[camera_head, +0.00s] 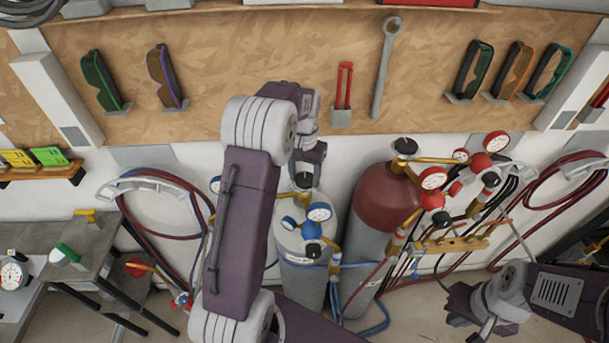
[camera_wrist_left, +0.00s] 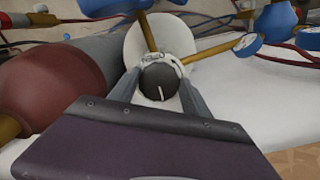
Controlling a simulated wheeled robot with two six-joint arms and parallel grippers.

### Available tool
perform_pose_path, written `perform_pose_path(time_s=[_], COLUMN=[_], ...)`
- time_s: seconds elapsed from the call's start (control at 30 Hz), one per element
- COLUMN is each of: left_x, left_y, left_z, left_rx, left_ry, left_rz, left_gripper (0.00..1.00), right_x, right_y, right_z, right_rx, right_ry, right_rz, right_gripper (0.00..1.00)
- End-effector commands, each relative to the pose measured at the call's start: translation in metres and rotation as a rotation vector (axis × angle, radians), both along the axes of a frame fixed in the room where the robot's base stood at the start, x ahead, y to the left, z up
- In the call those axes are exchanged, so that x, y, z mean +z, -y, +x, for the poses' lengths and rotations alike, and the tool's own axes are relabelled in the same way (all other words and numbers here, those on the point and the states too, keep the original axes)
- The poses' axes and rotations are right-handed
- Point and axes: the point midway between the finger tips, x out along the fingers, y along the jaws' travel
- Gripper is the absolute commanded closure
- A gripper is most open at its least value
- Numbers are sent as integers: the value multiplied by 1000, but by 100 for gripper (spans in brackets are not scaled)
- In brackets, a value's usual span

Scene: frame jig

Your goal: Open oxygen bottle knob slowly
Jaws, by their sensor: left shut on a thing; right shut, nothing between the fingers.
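The oxygen bottle (camera_head: 300,268) is the pale grey cylinder with blue-capped gauges, standing in the middle of the head view. Its dark round knob (camera_head: 304,181) is on top of the valve. In the left wrist view the knob (camera_wrist_left: 159,82) carries a white line mark and sits between the two fingers. My left gripper (camera_head: 307,172) is above the bottle and shut on the knob; its fingers also show in the left wrist view (camera_wrist_left: 158,88). My right gripper (camera_head: 484,334) is low at the right, shut and empty, away from the bottles.
A red gas cylinder (camera_head: 385,200) with red gauges stands right beside the oxygen bottle. A workbench (camera_head: 75,245) is at the left. Tools and goggles hang on the wooden board (camera_head: 255,55) behind.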

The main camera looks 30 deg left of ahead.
Motion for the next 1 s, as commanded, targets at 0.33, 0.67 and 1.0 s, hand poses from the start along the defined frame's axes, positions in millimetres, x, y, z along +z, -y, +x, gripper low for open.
perform_pose_path(time_s=[0.33, 0.67, 1.0], left_x=[2, 2, 2], left_y=[0, 1, 1], left_z=[2, 3, 3], left_rx=[119, 345, 492], left_ry=[6, 7, 9], left_rz=[0, -1, 0], left_gripper=[85, 85, 85], right_x=[7, 16, 20], right_y=[0, 0, 0], right_z=[0, 0, 0], right_rx=[0, 0, 0], right_ry=[0, 0, 0], right_rz=[0, 0, 0], right_gripper=[100, 100, 100])
